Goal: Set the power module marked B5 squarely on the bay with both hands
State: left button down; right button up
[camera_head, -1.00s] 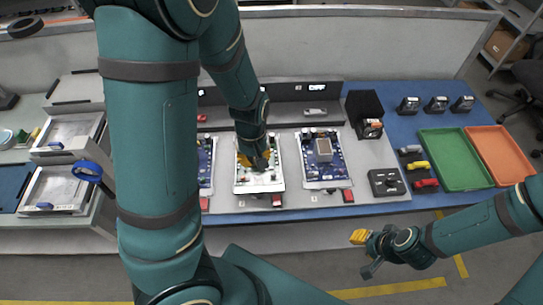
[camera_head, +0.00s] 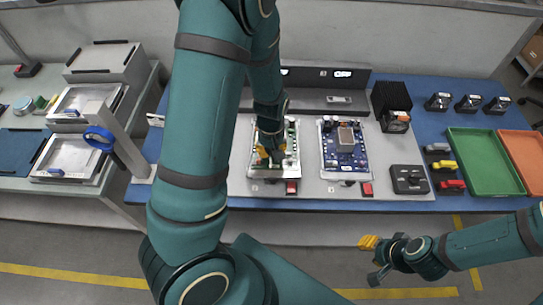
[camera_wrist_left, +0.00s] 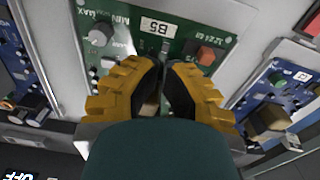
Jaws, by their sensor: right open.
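A green board with a white B5 label (camera_wrist_left: 155,26) fills the upper middle of the left wrist view, with knobs and an orange part on it. In the head view this green board (camera_head: 291,138) lies on a pale plate on the bench, partly hidden by my left arm. My left gripper (camera_head: 271,152) is over it; its yellow fingers (camera_wrist_left: 164,68) are close together at the board's surface. Whether they pinch a part is unclear. My right gripper (camera_head: 368,243) is open and empty, in front of the bench, away from the board.
A blue board (camera_head: 345,150) with a silver block lies right of the green one. A black control box (camera_head: 408,180), a black finned unit (camera_head: 390,100), a green tray (camera_head: 485,160) and an orange tray (camera_head: 525,150) are further right. A raised panel (camera_head: 310,98) runs behind.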

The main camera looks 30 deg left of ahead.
pick_arm(q)
jog(key=shift+w+a, duration=0.1)
jog(key=shift+w, duration=0.05)
jog(key=shift+w+a, duration=0.65)
jog(key=shift+w, duration=0.2)
pick_arm(e)
jog(key=shift+r, duration=0.1)
pick_arm(q)
jog(key=shift+r, duration=0.1)
pick_arm(e)
jog(key=shift+s+d, duration=0.1)
